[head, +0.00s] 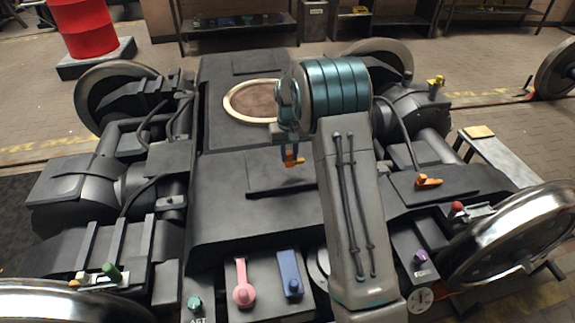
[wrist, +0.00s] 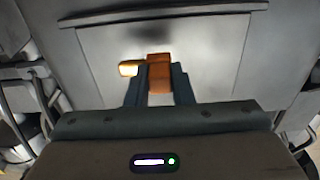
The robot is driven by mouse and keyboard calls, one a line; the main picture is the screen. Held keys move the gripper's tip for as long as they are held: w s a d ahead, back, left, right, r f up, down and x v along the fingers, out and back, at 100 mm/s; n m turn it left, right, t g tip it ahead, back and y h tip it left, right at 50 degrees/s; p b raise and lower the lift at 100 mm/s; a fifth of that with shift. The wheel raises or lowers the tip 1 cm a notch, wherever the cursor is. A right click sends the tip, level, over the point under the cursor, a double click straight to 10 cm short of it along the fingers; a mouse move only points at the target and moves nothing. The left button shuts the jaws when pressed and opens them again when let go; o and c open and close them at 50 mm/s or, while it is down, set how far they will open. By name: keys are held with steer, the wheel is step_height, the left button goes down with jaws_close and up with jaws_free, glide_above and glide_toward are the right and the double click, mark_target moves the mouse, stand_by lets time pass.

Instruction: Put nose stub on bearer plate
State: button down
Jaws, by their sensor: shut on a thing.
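My gripper (head: 290,150) is shut on an orange piece (head: 293,161), which I take to be the nose stub. It hangs above the middle of the dark bogie frame, apart from it as far as I can tell. In the wrist view the piece (wrist: 159,72) sits between the two fingers, with a lighter yellow-orange arm (wrist: 129,68) sticking out to the left. A flat dark plate (head: 268,178) on the bogie lies below the gripper; it also shows in the wrist view (wrist: 215,60) and may be the bearer plate. My arm hides its right part.
A similar orange piece (head: 428,181) lies on the bogie's right side. A pink piece (head: 243,290) and a blue piece (head: 290,280) lie in front. A round brown recess with a pale ring (head: 232,103) is behind. Large wheels flank the frame.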

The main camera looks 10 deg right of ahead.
mark_target(288, 161)
steer(key=shift+s+a+f, duration=0.15)
steer(key=shift+a+f, duration=0.15)
steer(key=shift+f, duration=2)
steer(key=c, duration=1.3)
jaws_free()
steer(key=shift+o, duration=0.2)
